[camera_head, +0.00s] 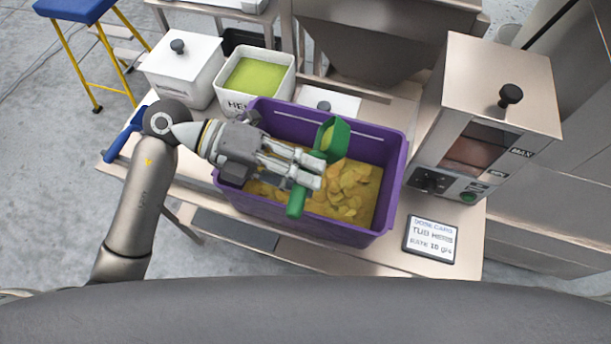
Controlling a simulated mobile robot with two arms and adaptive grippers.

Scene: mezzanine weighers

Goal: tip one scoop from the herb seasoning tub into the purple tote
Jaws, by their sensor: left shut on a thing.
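The purple tote (335,232) stands on the bench in front of me with yellow-brown chips inside. My left gripper (310,173) is over the tote, shut on a green scoop (338,140). The scoop's handle end sticks out below the fingers, and its bowl is on the far side, above the chips. Light green seasoning shows in the bowl; how full it is I cannot tell. The white herb seasoning tub (285,86) stands open behind the tote, with green seasoning in it and its label partly hidden. My right gripper is not in view.
A white lidded tub (190,75) stands left of the herb tub. A white lid (335,103) with a dark knob lies behind the tote. A steel machine (500,90) and a dose card (431,240) are to the right. A blue-topped yellow stool (75,10) is far left.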

